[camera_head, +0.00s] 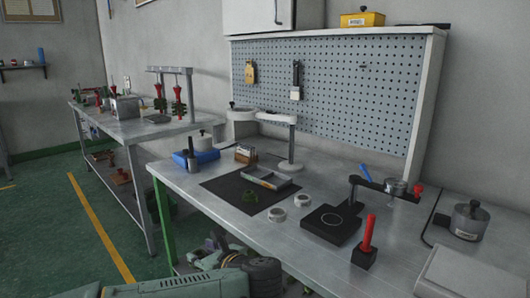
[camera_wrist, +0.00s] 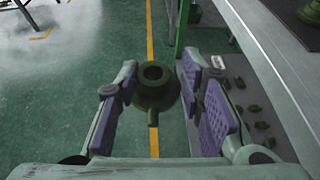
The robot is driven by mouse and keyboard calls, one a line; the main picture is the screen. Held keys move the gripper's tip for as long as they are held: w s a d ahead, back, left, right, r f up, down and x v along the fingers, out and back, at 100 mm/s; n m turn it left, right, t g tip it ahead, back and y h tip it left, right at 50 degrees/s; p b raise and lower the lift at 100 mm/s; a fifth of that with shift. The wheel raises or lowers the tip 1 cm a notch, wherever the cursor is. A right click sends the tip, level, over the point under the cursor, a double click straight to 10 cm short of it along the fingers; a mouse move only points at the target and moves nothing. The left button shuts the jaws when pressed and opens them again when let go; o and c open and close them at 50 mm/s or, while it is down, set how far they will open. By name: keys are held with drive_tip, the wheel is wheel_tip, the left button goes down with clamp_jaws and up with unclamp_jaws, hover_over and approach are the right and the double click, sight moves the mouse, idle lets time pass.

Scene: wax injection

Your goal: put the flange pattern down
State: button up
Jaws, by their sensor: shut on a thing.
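The flange pattern (camera_wrist: 155,92) is a dark green part with a round hollow neck and a thin stub. In the wrist view it sits between the purple-padded fingers of my gripper (camera_wrist: 160,75), which is shut on it. It hangs over the green floor, beside the table edge and apart from the tabletop. In the head view my arm is low at the bottom, in front of the workbench; the held pattern is hard to make out there. Another green part (camera_head: 249,196) lies on the black mat (camera_head: 222,187) on the workbench.
Several small green pieces (camera_wrist: 254,108) lie below the table edge. A second bench (camera_head: 145,127) stands left.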

drive_tip(key=w+d+f+m+t+h, duration=0.1)
drive_tip(key=w+d+f+m+h, duration=0.15)
drive_tip(key=f, duration=0.35)
drive_tip(key=w+d+f+m+t+h, duration=0.1)
drive_tip(key=w+d+f, duration=0.1)
drive_tip(key=w+f, duration=0.3)
drive_tip(key=d+f+m+h, duration=0.2)
drive_tip(key=d+f, duration=0.3)
drive_tip(key=f, duration=0.2)
drive_tip(key=d+f+m+t+h, duration=0.1)
drive_tip(key=d+f+m+h, duration=0.1)
drive_tip(key=d+f, duration=0.3)
wheel_tip(320, 180, down, 3)
drive_tip(key=shift+s+f+m+h, duration=0.2)
drive_tip(key=shift+m+h, duration=0.15)
drive_tip(key=shift+h, duration=0.4)
